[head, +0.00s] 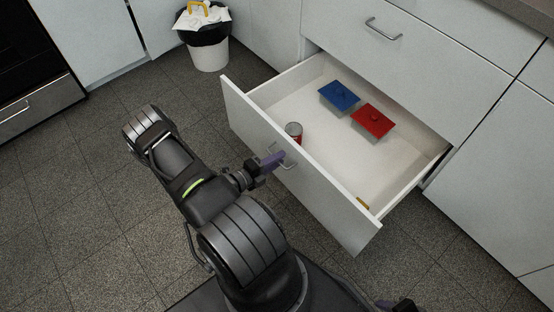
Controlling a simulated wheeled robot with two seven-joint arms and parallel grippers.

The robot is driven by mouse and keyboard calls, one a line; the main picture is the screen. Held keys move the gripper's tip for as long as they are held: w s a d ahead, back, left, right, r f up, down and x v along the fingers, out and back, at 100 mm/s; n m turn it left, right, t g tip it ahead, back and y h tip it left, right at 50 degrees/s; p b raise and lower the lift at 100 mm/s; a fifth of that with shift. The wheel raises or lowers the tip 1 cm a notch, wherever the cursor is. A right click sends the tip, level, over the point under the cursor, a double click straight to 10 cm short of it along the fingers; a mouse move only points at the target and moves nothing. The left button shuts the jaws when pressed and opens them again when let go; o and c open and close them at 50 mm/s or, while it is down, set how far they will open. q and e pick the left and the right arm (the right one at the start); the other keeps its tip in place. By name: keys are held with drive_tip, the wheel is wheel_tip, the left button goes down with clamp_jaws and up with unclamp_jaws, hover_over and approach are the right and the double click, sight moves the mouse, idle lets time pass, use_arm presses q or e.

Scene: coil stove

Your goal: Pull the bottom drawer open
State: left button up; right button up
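The bottom drawer (304,170) is a wide white drawer and stands pulled far out from the cabinet. A metal bar handle (289,164) is on its front panel. Inside the drawer are a blue lidded box (339,96), a red lidded box (373,121), a can (294,131) near the front panel and a small yellow-orange item (362,203) at the front right corner. My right gripper (388,304) shows only in part at the bottom edge.
An upper drawer (400,58) with its own handle is shut above. A white bin (208,52) with a black liner stands at the back left. An oven (35,95) is at the far left. The grey tiled floor (60,190) is clear on the left.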

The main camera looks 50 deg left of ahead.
use_arm(q)
drive_tip(key=shift+s, duration=0.1)
drive_tip(key=p+v, duration=0.1)
drive_tip(key=v, duration=0.6)
drive_tip(key=shift+s+r, duration=0.1)
drive_tip(key=shift+s, duration=0.2)
idle(0.5)
